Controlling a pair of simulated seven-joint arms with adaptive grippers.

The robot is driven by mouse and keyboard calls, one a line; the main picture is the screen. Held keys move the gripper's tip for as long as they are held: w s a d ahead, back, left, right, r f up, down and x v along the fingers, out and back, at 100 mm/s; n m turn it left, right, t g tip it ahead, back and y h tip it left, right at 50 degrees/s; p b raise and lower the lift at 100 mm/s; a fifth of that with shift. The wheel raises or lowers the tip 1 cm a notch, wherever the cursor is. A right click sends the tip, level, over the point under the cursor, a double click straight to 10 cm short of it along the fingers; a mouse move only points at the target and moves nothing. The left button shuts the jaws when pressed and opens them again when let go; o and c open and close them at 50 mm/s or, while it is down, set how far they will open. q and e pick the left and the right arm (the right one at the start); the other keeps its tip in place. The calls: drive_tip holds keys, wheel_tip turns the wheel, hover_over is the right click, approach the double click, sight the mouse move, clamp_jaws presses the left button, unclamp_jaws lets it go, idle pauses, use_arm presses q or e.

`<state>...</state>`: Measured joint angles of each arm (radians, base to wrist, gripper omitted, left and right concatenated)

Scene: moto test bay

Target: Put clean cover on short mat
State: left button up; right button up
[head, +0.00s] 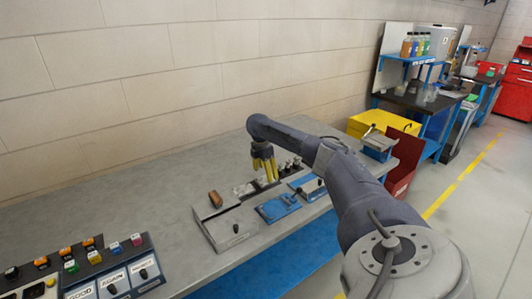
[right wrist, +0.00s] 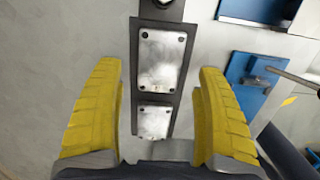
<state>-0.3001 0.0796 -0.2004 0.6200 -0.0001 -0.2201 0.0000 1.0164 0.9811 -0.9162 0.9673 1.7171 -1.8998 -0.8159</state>
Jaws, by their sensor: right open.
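Two metal covers lie in a row on a dark strip (right wrist: 152,98) in the right wrist view. The far cover (right wrist: 160,62) is a whitish plate with smudges and corner holes. The near cover (right wrist: 154,122) is similar, and its lower edge is close to my gripper's body. My right gripper (right wrist: 160,112) is open, with one yellow finger on each side of the strip and nothing held. In the head view the right gripper (head: 265,165) points down over the strip area and partly hides it. I cannot tell which surface is the short mat. My left gripper is out of view.
A grey plate with a brown block (head: 215,198) and a black knob lies left of the gripper. A blue fixture (head: 278,207) lies just in front of it. A button panel (head: 85,270) is at the lower left. The bench (head: 130,215) between is clear.

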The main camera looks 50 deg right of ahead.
sight(263, 180)
wheel_tip(263, 180, up, 8)
drive_tip(key=a, duration=0.1)
drive_tip(key=shift+w+r, duration=0.15)
idle(0.5)
